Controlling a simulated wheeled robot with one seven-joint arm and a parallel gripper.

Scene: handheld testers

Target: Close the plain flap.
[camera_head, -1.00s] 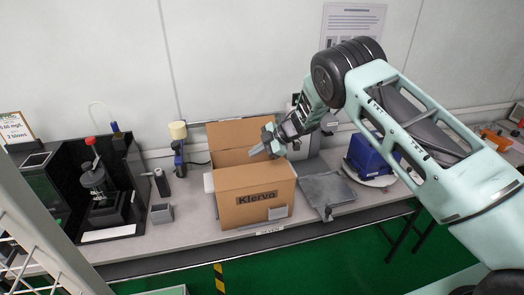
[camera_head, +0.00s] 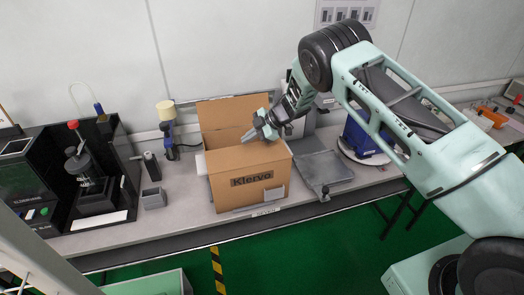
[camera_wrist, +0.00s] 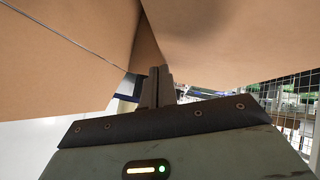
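A brown cardboard box marked "Klervo" (camera_head: 250,185) stands on the bench in the head view. A plain flap (camera_head: 225,112) stands raised at its back side. The top nearest me is covered by a brown panel (camera_head: 240,160). My gripper (camera_head: 246,137) is over the box, in front of the raised flap and near its right part. In the wrist view, my gripper's two fingers (camera_wrist: 157,86) are together with nothing visible between them. Brown cardboard (camera_wrist: 70,45) fills the upper part of that view, close to the fingers; whether they touch it cannot be told.
A grey tray (camera_head: 322,168) lies right of the box, with a blue object (camera_head: 362,135) beyond it. A small grey cup (camera_head: 153,198) and a dark bottle (camera_head: 151,166) stand to the left. A lamp-like tool (camera_head: 167,128) stands behind left. A black machine (camera_head: 90,185) is farther left.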

